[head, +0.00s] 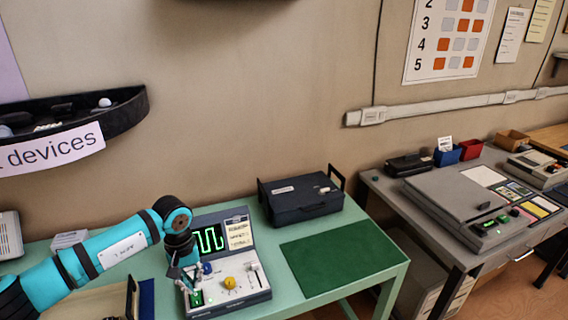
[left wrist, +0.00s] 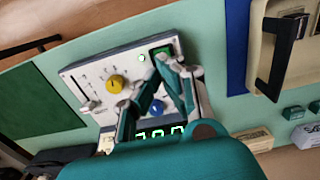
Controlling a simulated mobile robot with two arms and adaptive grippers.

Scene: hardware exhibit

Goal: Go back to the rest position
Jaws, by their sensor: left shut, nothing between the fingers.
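My left arm comes in from the left in the head view, and my left gripper (head: 187,283) is over the left side of a grey control device. The yellow knob (left wrist: 116,84) and blue knob (left wrist: 156,107) show beside the fingers. My right gripper is not in view.
The device stands on a pale green table (head: 378,254). A dark case (head: 302,196) and a bare green mat (head: 340,258) lie to its right. A beige case with a black handle (left wrist: 282,50) is close by. A grey table (head: 390,193) with more devices stands at right.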

